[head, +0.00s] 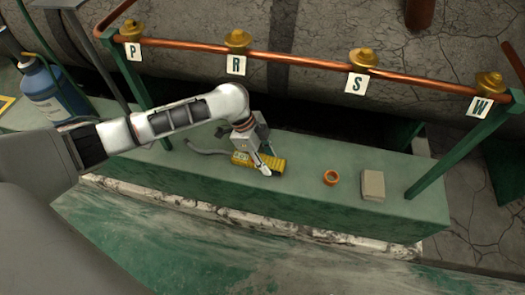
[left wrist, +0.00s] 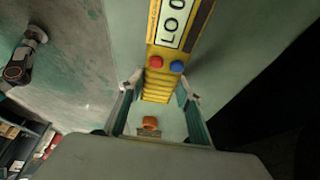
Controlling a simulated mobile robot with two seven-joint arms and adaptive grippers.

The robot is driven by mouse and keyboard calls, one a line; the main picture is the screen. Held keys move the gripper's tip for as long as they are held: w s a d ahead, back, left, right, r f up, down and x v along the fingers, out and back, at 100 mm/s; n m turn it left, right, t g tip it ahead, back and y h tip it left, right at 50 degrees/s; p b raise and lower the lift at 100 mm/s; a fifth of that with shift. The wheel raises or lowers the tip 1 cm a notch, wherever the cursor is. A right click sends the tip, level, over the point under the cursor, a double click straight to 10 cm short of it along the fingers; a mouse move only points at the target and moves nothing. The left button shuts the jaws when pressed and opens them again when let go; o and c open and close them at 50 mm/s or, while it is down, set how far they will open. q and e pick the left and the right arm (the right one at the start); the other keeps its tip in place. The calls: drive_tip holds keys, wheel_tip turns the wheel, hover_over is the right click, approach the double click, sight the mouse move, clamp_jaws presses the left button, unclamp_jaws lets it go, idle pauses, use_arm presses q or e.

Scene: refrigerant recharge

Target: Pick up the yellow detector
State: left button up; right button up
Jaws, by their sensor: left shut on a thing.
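The yellow detector (head: 276,163) lies on the green bench under my left gripper (head: 262,160). In the left wrist view the detector (left wrist: 160,84) runs between the two fingers of my left gripper (left wrist: 158,92). It shows a label reading "LOO", a red button and a blue button, and a ribbed yellow grip. My left gripper is shut on the ribbed part. A grey hose or probe trails from the detector's left end in the head view.
An orange ring (head: 331,178) and a beige box (head: 373,185) stand on the green bench (head: 300,205) to the right. A copper pipe (head: 300,57) with brass valves tagged P, R, S, W runs behind. A blue cylinder (head: 52,92) stands at left.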

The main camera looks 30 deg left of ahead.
use_arm(q)
drive_tip(key=shift+w+r, duration=0.15)
drive_tip(key=shift+r, duration=0.35)
wheel_tip(320, 180, up, 4)
drive_tip(key=shift+w+f+p, duration=0.15)
drive_tip(key=shift+p, duration=0.95)
drive_tip(key=s, duration=0.2)
drive_tip(key=s+d+p, duration=0.1)
drive_tip(key=shift+s+f, duration=0.1)
drive_tip(key=shift+s, duration=0.25)
drive_tip(key=s+d+p, duration=0.4)
drive_tip(key=s, duration=1)
use_arm(e)
drive_tip(key=d+f+n+g+h, duration=0.1)
drive_tip(key=d+n+h, duration=0.1)
drive_tip(key=d+n, duration=0.35)
use_arm(q)
wheel_tip(320, 180, up, 4)
drive_tip(key=p, duration=0.4)
drive_tip(key=shift+s, duration=0.1)
use_arm(e)
drive_tip(key=w+d+r+t, duration=0.1)
drive_tip(key=w+d+r, duration=0.1)
drive_tip(key=r, duration=0.5)
drive_tip(key=shift+w+m, duration=0.45)
drive_tip(key=shift+w, duration=0.05)
